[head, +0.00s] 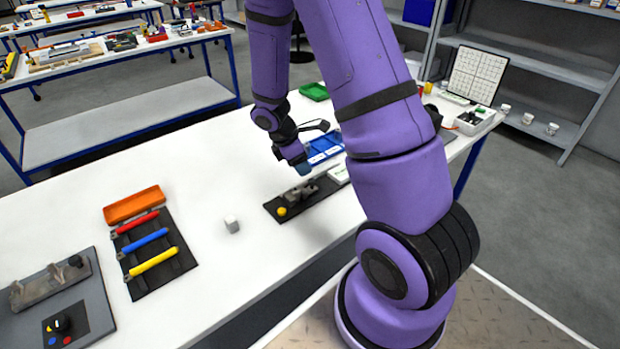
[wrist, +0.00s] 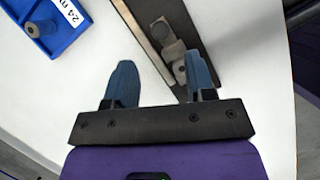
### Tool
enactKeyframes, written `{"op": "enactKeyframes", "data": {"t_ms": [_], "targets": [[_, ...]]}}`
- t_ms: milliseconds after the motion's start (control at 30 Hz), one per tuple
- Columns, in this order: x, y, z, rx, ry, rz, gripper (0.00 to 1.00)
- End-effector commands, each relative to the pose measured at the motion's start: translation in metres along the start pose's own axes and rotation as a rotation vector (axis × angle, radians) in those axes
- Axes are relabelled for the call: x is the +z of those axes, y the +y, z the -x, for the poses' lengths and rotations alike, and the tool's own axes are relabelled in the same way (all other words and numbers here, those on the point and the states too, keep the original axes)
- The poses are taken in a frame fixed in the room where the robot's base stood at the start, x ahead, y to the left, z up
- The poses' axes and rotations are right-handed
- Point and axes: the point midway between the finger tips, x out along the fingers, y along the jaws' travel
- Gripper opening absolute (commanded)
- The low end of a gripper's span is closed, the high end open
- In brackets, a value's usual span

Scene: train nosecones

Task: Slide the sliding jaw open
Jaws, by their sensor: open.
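A dark base plate (head: 318,197) lies on the white table below my gripper (head: 302,168). It bears grey metal jaw parts (head: 300,192) and a yellow knob (head: 282,211). In the wrist view, a grey metal piece (wrist: 168,42) with a round boss lies along the dark base (wrist: 195,28). I cannot tell for sure which part is the sliding jaw. My gripper (wrist: 159,60) is open, with blue fingers. Its right finger overlaps the near end of the metal piece; contact is unclear. Its left finger is over bare table. The yellow knob is outside the wrist view.
A blue labelled tray (head: 325,146) stands just behind the base; its corner shows in the wrist view (wrist: 62,38). Bare table lies between.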

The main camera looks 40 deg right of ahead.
Motion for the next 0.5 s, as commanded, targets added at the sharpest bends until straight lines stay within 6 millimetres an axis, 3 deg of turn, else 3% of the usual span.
{"op": "enactKeyframes", "data": {"t_ms": [200, 500], "targets": [[0.000, -0.001, -0.038, -0.003, -0.002, 0.002, 0.50], [0.000, 0.000, -0.066, 0.000, 0.000, 0.000, 0.50]]}}
